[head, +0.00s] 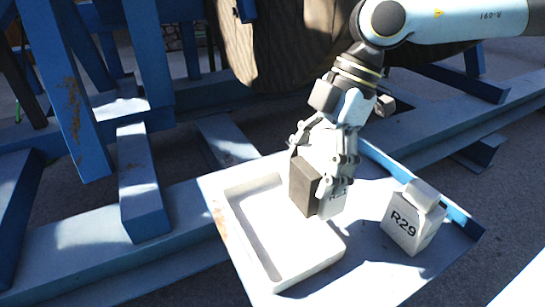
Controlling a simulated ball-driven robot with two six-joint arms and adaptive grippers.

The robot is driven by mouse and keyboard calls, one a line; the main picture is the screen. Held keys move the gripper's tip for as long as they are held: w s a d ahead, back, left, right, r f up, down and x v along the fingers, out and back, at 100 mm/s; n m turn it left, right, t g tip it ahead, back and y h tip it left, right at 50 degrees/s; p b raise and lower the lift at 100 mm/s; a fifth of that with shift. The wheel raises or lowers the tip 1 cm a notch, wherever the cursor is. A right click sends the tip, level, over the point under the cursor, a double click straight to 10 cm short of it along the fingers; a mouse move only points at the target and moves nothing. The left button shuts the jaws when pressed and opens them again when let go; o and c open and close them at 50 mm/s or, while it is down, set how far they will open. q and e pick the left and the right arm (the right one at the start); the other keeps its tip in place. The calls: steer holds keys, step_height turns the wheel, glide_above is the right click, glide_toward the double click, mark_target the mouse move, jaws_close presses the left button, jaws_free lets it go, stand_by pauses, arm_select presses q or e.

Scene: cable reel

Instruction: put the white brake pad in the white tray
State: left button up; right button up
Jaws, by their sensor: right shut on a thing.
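The white tray (237,213) is a shallow, raised-rim tray lying on the blue-edged platform. My right gripper (322,170) comes down from the upper right and is shut on a block, which I take to be the white brake pad. My left gripper is not in view.
A white block marked R29 (411,222) stands on the platform to the right. Blue steel beams (142,185) surround the platform, and a large brown reel (290,50) is behind. The inside of the tray looks empty. Bare platform lies in front of the R29 block.

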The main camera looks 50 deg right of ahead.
arm_select(q)
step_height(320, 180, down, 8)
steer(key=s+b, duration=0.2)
steer(key=b, duration=0.5)
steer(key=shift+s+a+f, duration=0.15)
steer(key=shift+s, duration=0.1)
arm_select(e)
steer(key=shift+w+a+f, duration=0.55)
steer(key=shift+w+f, duration=0.35)
steer(key=shift+f, duration=0.4)
steer(key=shift+w+a+f, duration=0.6)
steer(key=shift+w+f, duration=0.3)
steer(key=shift+f, duration=0.35)
steer(key=shift+w+a+f, duration=0.55)
steer(key=shift+w+f, duration=0.35)
steer(key=shift+f, duration=0.4)
steer(key=shift+f, duration=0.1)
steer(key=o, duration=1.6)
steer(key=p+v, duration=0.6)
steer(key=v, duration=0.6)
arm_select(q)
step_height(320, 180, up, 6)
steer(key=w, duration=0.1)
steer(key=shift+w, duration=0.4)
